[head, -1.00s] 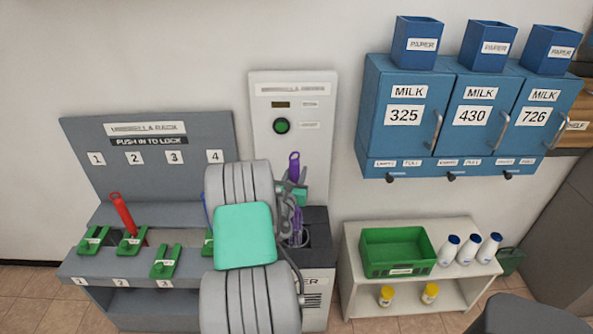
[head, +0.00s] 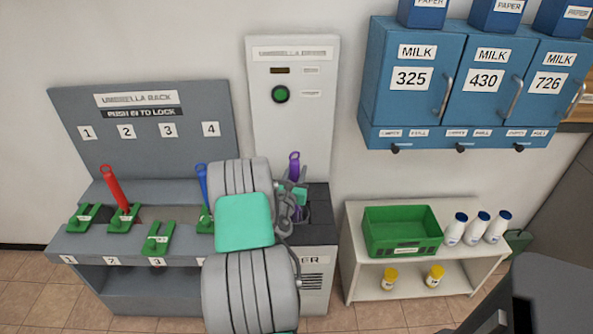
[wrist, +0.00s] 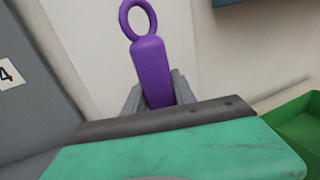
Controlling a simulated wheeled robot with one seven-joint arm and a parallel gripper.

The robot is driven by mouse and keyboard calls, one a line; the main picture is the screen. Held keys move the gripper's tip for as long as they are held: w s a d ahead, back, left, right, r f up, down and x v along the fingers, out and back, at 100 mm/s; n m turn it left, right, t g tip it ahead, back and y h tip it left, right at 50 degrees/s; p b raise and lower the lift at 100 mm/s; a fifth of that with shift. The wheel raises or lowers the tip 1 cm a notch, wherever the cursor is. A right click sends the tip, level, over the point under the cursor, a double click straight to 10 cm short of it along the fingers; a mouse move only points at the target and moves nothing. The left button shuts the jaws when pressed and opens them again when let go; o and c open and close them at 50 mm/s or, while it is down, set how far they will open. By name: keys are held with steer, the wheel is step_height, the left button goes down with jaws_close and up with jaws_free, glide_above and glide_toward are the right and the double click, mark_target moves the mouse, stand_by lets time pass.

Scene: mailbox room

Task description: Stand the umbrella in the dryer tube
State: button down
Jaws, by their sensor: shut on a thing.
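The purple umbrella (head: 294,160) stands about upright over the dark top of the umbrella dryer (head: 318,235). Its ring-topped handle (wrist: 150,65) rises from between the fingers in the wrist view. My gripper (head: 298,191) is shut on the umbrella just below the handle; the grey fingers also show in the wrist view (wrist: 157,93). The umbrella's lower part goes down at the dryer tube (head: 308,211), whose opening is mostly hidden by my arm. How deep the umbrella sits cannot be seen.
At left is the umbrella rack (head: 70,240) with a red umbrella (head: 113,187), a blue umbrella (head: 203,182) and green locks. At right a white shelf (head: 350,225) holds a green crate (head: 402,249) and white bottles. Blue mailboxes (head: 410,90) hang above it.

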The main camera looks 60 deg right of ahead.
mark_target(293, 179)
steer(key=c, duration=0.9)
jaws_free()
steer(key=shift+c, duration=0.2)
steer(key=shift+f, duration=0.15)
steer(key=shift+a, duration=0.3)
steer(key=a, duration=0.2)
steer(key=s+a, duration=0.1)
steer(key=a, duration=0.1)
steer(key=a+b, duration=0.1)
steer(key=a, duration=0.2)
steer(key=shift+s, duration=0.25)
